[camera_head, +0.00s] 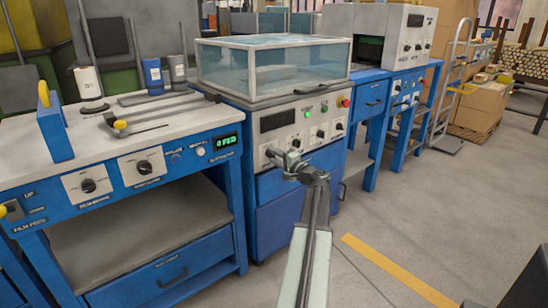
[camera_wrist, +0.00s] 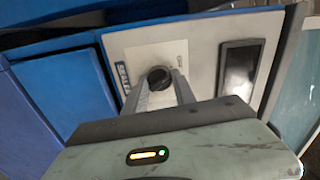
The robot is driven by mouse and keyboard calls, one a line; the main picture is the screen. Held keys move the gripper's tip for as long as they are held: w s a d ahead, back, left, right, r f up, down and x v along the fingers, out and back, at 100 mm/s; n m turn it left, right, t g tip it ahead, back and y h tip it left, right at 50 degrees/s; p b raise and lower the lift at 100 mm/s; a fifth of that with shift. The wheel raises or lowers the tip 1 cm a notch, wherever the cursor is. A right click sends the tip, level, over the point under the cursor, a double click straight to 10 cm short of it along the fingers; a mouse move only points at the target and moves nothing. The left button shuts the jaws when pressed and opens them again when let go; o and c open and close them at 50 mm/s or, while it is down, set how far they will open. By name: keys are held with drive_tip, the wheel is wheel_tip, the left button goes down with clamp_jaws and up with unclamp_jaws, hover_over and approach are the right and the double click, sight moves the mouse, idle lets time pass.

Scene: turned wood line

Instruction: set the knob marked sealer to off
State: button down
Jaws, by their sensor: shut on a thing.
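In the wrist view a round black knob (camera_wrist: 158,76) sits on a pale plate of a grey panel. The pointer's setting cannot be read. In the head view my gripper (camera_head: 283,160) reaches the lower left of the cream control panel (camera_head: 275,140) under the glass-sided box, and it hides the knob there.
A dark display (camera_wrist: 240,66) lies beside the knob. In the head view, more knobs and lit buttons share the panel, below the glass box (camera_head: 275,65).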

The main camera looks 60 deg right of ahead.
drive_tip(key=c, duration=1)
unclamp_jaws()
drive_tip(key=v, duration=0.7)
drive_tip(key=shift+s+a, duration=0.2)
drive_tip(key=shift+s, duration=0.1)
